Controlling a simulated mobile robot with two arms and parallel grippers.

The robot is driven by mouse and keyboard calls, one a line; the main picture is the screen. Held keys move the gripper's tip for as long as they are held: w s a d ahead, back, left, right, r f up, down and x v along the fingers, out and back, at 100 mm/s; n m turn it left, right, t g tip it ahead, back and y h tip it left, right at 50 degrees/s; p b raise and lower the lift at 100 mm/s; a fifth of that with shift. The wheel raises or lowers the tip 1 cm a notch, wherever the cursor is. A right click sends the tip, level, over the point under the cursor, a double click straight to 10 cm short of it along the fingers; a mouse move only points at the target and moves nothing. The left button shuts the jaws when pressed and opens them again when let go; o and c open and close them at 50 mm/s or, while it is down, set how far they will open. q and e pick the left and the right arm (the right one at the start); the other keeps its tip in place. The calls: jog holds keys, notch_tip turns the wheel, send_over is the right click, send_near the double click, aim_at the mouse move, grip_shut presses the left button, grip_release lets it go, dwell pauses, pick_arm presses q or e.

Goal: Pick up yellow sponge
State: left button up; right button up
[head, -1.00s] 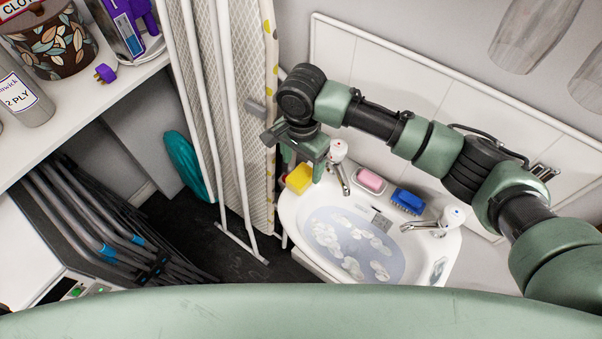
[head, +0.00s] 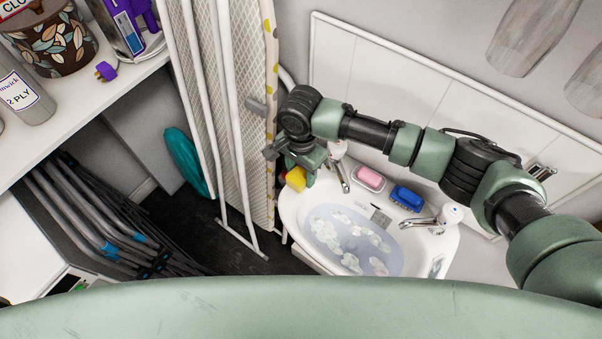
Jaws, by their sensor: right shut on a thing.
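The yellow sponge (head: 296,178) is at the back left corner of the white sink (head: 292,224), partly hidden by my right gripper. My right gripper (head: 297,173) reaches in from the right, points down, and is shut on the sponge. I cannot tell whether the sponge still touches the sink rim. My left gripper is not in view.
An ironing board (head: 240,110) stands close left of my right gripper. A cluttered shelf (head: 80,115) is at left.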

aim_at(301, 172)
notch_tip(301, 172, up, 20)
jog(key=b, duration=0.1)
dwell(0.5)
